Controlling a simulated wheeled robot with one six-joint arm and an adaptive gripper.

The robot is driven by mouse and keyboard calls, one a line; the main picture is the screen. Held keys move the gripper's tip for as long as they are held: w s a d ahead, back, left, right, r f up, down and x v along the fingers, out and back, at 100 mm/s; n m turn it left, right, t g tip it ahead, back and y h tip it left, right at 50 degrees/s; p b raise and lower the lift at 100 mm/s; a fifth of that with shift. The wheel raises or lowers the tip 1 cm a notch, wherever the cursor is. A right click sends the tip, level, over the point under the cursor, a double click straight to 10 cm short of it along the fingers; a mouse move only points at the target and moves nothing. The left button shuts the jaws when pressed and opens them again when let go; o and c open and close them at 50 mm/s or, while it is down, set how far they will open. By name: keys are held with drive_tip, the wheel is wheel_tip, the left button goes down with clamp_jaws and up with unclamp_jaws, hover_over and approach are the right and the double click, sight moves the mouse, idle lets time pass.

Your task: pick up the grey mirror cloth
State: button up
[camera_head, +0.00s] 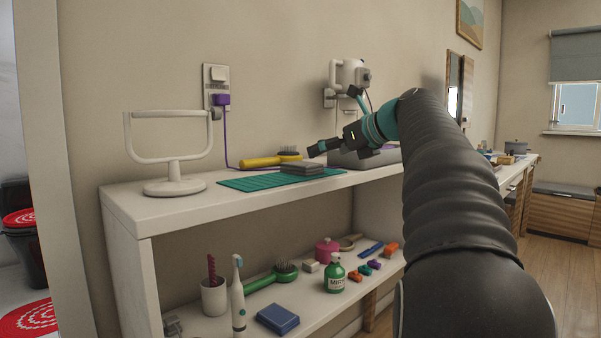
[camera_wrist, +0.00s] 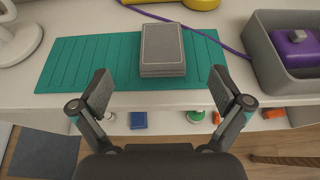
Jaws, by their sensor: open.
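The grey mirror cloth (camera_head: 302,167) looks like a folded grey rectangle lying on a green ribbed mat (camera_head: 246,184) on the white upper shelf. In the wrist view the cloth (camera_wrist: 162,48) lies ahead of my gripper, near the middle of the mat (camera_wrist: 66,65). My gripper (camera_wrist: 160,90) is open and empty, its two fingers spread wider than the cloth and short of its near edge. In the head view my gripper (camera_head: 332,146) is above and to the right of the cloth, apart from it.
A yellow brush (camera_head: 262,161) lies behind the mat. A white stand (camera_head: 172,185) is at the left. A grey bin (camera_wrist: 262,62) with a purple item (camera_wrist: 297,48) stands right of the mat. A purple cord (camera_wrist: 222,40) runs between them. The lower shelf holds several small items.

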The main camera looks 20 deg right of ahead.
sight(303, 163)
drive_tip(key=b+x, duration=0.1)
drive_tip(key=x, duration=0.9)
drive_tip(key=shift+s+d+f+b, duration=0.1)
drive_tip(key=shift+f+b, duration=0.1)
drive_tip(key=shift+b, duration=0.15)
drive_tip(key=c, duration=1.3)
drive_tip(key=r+p, duration=0.1)
drive_tip(key=r, duration=0.1)
drive_tip(key=r+p, duration=0.2)
drive_tip(key=r, duration=0.1)
drive_tip(key=shift+d, duration=0.2)
drive_tip(key=shift+c, duration=0.2)
drive_tip(key=s+d+r+p, duration=0.2)
drive_tip(key=d+r+p, duration=0.4)
drive_tip(key=d, duration=0.5)
drive_tip(key=shift+s+p, duration=0.15)
drive_tip(key=shift+p, duration=0.2)
drive_tip(key=shift+d, duration=0.15)
